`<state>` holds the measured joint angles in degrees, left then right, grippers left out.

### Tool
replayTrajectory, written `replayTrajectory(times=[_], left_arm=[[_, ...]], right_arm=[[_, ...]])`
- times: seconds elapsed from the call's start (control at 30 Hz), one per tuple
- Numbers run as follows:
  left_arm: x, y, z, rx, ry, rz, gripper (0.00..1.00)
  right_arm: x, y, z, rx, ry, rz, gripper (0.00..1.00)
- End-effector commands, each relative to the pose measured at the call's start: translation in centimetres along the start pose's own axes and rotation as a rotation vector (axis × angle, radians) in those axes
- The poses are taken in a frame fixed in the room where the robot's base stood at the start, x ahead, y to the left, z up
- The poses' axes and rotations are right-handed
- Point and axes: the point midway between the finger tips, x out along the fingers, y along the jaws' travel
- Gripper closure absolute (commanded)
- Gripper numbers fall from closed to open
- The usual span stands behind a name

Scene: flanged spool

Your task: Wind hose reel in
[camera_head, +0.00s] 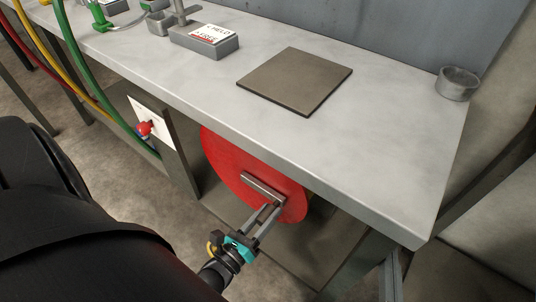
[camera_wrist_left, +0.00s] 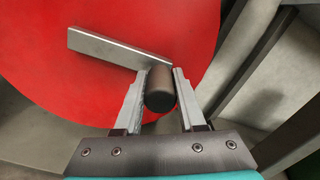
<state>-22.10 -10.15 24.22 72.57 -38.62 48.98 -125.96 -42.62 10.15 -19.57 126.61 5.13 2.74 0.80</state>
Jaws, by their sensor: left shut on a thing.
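The reel's red round flange (camera_head: 228,155) stands upright under the front edge of the bench and fills much of the left wrist view (camera_wrist_left: 60,75). A grey metal crank bar (camera_head: 262,187) lies across its face, also in the left wrist view (camera_wrist_left: 105,47). A dark cylindrical handle (camera_wrist_left: 160,90) sticks out from the bar's end. My left gripper (camera_head: 270,210) is shut on this handle, with one finger on each side in the left wrist view (camera_wrist_left: 158,97). In the head view the fingers mostly hide the handle. My right gripper is not in view.
The grey bench (camera_head: 400,140) overhangs the reel. On it are a brown square plate (camera_head: 295,80), a grey cup (camera_head: 458,83) and a block labelled HELD and FREE (camera_head: 205,40). A white panel with a red knob (camera_head: 145,128) and several coloured hoses (camera_head: 75,60) are left.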

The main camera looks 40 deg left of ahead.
Motion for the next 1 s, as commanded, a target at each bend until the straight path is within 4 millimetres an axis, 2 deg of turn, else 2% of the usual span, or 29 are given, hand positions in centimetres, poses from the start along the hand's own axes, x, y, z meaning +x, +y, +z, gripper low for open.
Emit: replayTrajectory(times=[0.47, 0.5, 0.73, 1.0], left_arm=[[-0.18, 0.16, -0.32, 0.014, 0.008, 0.004, 1.0], [-0.18, 0.17, -0.33, 0.014, 0.009, 0.004, 0.56], [-0.1, 0.13, -0.2, 0.012, 0.005, 0.002, 0.31], [-0.05, 0.1, -0.12, 0.011, 0.002, 0.001, 0.31]], right_arm=[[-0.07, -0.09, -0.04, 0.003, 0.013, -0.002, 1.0], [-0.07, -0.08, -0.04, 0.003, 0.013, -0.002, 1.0], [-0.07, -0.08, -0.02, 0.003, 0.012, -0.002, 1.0], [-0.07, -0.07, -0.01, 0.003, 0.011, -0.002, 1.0]])
